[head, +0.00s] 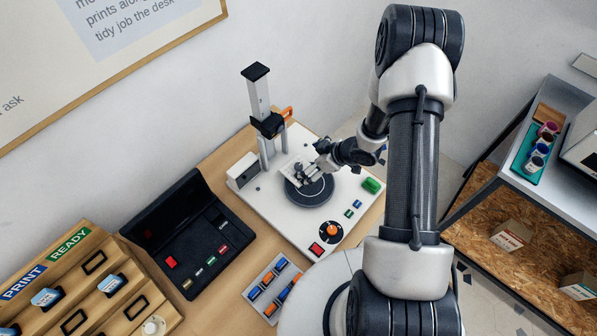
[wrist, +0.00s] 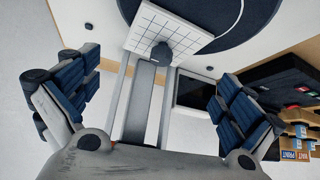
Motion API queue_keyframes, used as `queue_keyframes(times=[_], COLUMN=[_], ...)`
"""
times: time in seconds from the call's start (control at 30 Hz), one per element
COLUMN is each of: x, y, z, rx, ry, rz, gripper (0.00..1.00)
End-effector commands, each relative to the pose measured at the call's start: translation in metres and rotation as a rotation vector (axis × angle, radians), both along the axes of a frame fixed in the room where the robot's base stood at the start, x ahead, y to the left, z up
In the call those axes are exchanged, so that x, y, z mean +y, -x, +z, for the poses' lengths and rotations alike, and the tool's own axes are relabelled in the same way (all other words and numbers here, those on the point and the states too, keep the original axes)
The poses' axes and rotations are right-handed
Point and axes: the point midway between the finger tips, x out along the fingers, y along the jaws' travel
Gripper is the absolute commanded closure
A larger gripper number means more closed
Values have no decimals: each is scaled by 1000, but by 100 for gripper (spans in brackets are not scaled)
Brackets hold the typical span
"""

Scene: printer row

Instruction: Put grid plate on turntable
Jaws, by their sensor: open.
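The turntable (head: 312,197) is a dark round disc on the white machine base in the head view. Its dark disc also fills the top of the wrist view (wrist: 262,15). The white grid plate (wrist: 185,22), with thin dark grid lines and a dark knob (wrist: 161,54) at its near edge, overlaps the disc and reaches past its rim. I cannot tell whether it lies flat against the disc. My gripper (wrist: 154,85) is open, its blue-padded fingers wide apart on either side of the knob, touching nothing visible. In the head view my gripper (head: 308,174) hides much of the plate.
A scanner post (head: 262,110) stands behind the turntable. A green button (head: 371,185) and an orange dial (head: 331,232) sit on the base's right and front. A black case (head: 190,235) and a parts tray (head: 272,289) lie to the left and front.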

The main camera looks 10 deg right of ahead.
Motion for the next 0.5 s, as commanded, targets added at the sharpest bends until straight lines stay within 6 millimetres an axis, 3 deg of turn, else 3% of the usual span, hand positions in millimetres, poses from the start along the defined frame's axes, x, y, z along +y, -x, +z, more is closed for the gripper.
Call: queue_keyframes(times=[0.27, 0.5], x=[8, 24], y=[-7, -21], z=[-14, -43], rx=[0, 0], ry=[0, 1], rz=[1, 1], gripper=[0, 0])
